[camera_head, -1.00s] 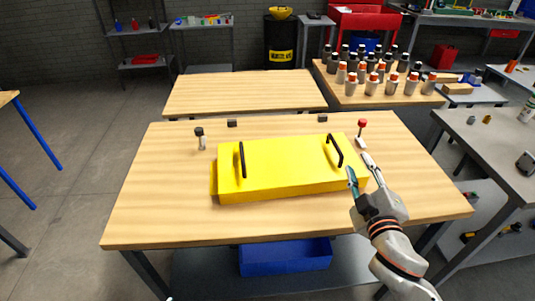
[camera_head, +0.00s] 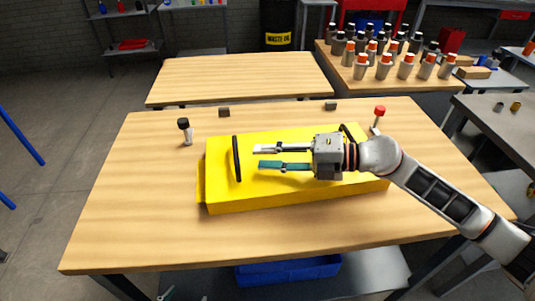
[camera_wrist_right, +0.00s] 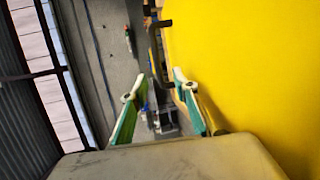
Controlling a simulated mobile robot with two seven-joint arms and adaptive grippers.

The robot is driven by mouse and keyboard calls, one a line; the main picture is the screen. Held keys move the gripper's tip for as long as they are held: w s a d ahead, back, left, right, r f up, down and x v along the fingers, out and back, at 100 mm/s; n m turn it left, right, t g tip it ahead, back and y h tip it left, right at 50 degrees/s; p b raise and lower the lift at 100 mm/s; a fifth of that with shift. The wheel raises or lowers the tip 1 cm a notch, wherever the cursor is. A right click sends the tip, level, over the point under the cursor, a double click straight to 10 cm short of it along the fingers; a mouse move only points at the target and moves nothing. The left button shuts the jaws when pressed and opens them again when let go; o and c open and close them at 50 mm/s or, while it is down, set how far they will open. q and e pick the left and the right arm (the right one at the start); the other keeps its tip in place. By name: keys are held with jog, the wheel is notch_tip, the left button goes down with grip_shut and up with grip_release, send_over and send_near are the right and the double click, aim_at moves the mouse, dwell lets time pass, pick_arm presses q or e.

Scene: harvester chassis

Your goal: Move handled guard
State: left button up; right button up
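The handled guard (camera_head: 290,194) is a yellow box-like cover lying flat on the wooden table (camera_head: 150,230). Its left black handle (camera_head: 237,158) stands clear in the head view. Its right handle (camera_head: 343,128) is mostly hidden behind my right gripper. My right gripper (camera_head: 258,157) is open and empty over the guard, its fingers pointing left towards the left handle, with a gap between. In the right wrist view the open fingers (camera_wrist_right: 157,82) have a black handle (camera_wrist_right: 154,50) ahead and the yellow guard (camera_wrist_right: 245,70) at right. Only a small tip, seemingly my left gripper (camera_head: 166,293), shows at the bottom edge.
A blue bin (camera_head: 290,271) sits below. The table's left and front are bare.

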aim_at(236, 155)
jog(key=shift+s+r, duration=0.1)
jog(key=shift+a, duration=0.45)
jog(key=shift+x, duration=3.55)
jog(key=shift+d, duration=0.1)
grip_shut()
